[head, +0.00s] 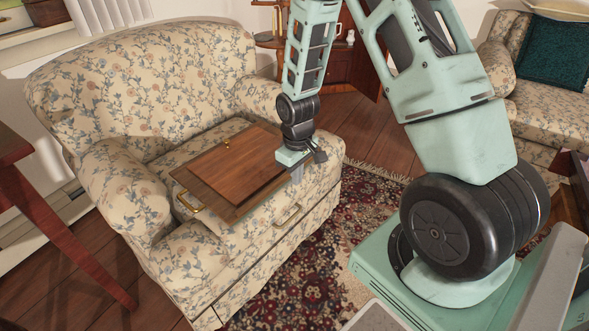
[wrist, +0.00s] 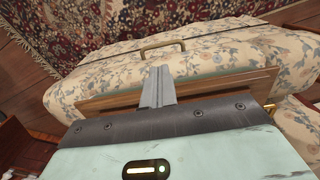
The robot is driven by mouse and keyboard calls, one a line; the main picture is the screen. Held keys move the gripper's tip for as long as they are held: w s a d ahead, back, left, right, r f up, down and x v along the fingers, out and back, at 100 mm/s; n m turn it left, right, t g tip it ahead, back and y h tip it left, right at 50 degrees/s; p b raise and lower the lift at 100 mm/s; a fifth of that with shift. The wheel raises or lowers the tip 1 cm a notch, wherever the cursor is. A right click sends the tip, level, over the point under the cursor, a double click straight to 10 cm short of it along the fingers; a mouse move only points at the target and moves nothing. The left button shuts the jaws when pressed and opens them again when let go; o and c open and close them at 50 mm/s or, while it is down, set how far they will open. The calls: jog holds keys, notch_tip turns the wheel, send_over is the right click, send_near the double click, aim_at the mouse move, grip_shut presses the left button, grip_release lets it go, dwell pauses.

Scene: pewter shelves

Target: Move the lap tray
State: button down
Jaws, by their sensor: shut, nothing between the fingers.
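The lap tray (head: 232,169) is a flat brown wooden tray with brass handles, lying on the seat of a floral armchair (head: 150,87). One brass handle (head: 189,202) shows at its near left end. My gripper (head: 298,173) is at the tray's right edge, pointing down, with its fingers together and nothing between them. In the wrist view the shut fingers (wrist: 157,88) overlap the tray's wooden edge (wrist: 210,88). I cannot tell whether they touch it. Part of the tray is hidden behind the gripper body in the wrist view.
A patterned rug (head: 290,262) covers the wooden floor in front. A dark red table (head: 40,215) stands at the left. A floral sofa with a teal cushion (head: 553,52) is at the upper right.

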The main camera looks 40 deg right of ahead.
aim_at(286, 178)
jog(key=shift+w+a+f+b, duration=0.15)
jog(key=shift+w+f+b, duration=0.3)
jog(key=shift+w+f, duration=0.55)
jog(key=shift+w+a+f+b, duration=0.15)
jog(key=shift+w+f+b, duration=0.25)
jog(key=shift+w+f, duration=0.55)
jog(key=shift+w+r, duration=0.1)
jog(key=shift+r, duration=0.05)
